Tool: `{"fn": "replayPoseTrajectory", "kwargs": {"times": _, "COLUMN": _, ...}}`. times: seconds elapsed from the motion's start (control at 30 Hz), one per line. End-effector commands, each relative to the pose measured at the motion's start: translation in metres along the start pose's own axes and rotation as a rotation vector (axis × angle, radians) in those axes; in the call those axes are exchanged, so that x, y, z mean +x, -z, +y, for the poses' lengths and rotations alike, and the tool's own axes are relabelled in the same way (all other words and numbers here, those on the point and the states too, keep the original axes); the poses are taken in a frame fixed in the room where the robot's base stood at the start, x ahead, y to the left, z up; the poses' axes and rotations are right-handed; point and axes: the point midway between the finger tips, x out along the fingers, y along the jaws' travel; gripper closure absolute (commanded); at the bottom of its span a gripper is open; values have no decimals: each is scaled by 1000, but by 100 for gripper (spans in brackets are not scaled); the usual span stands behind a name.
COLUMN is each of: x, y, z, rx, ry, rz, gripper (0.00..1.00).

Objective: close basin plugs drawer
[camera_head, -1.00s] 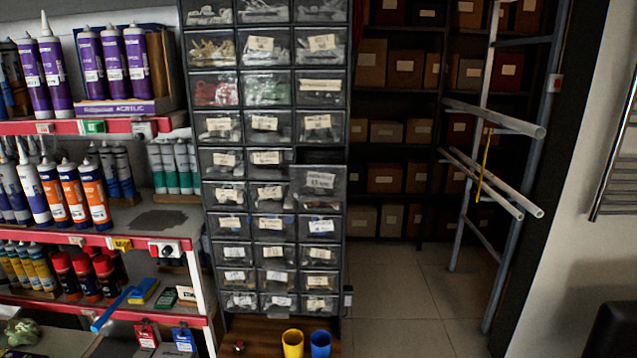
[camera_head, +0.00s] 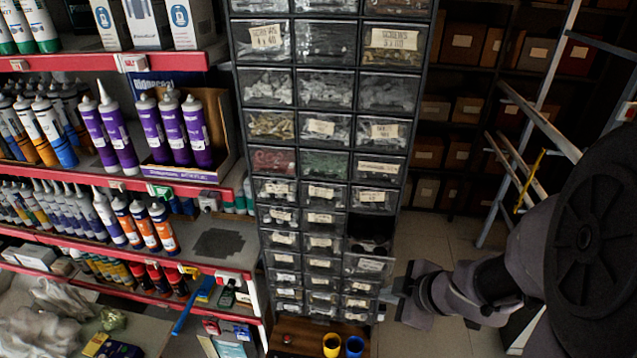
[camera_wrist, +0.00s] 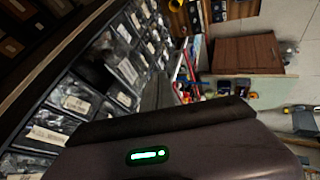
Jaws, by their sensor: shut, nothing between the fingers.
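A tall dark cabinet of small clear-fronted labelled drawers (camera_head: 328,134) stands in the middle of the head view. In its right column one drawer (camera_head: 369,265) is pulled out, with a dark gap (camera_head: 371,226) above its front. Its label is too small to read, so I cannot confirm that it is the basin plugs drawer. My gripper (camera_head: 388,290) is shut and empty, close to the right of and slightly below that drawer front. I cannot tell whether they touch. In the wrist view the drawer fronts (camera_wrist: 75,104) run diagonally at the left.
Red-edged shelves with purple tubes (camera_head: 110,132) and other cartridges stand left of the cabinet. A yellow cup (camera_head: 331,345) and a blue cup (camera_head: 354,347) stand below it.

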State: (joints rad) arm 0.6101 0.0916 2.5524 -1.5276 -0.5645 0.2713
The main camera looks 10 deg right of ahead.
Motion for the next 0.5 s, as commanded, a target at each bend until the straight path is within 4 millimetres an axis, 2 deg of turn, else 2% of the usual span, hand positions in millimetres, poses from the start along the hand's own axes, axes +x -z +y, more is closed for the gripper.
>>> {"fn": "replayPoseTrajectory", "kwargs": {"times": 0.17, "x": 32, "y": -3, "z": -6, "rx": -5, "ry": 7, "rz": 4, "gripper": 100}}
{"fn": "replayPoseTrajectory", "kwargs": {"times": 0.5, "x": 106, "y": -3, "z": -5, "rx": -5, "ry": 4, "rz": 3, "gripper": 100}}
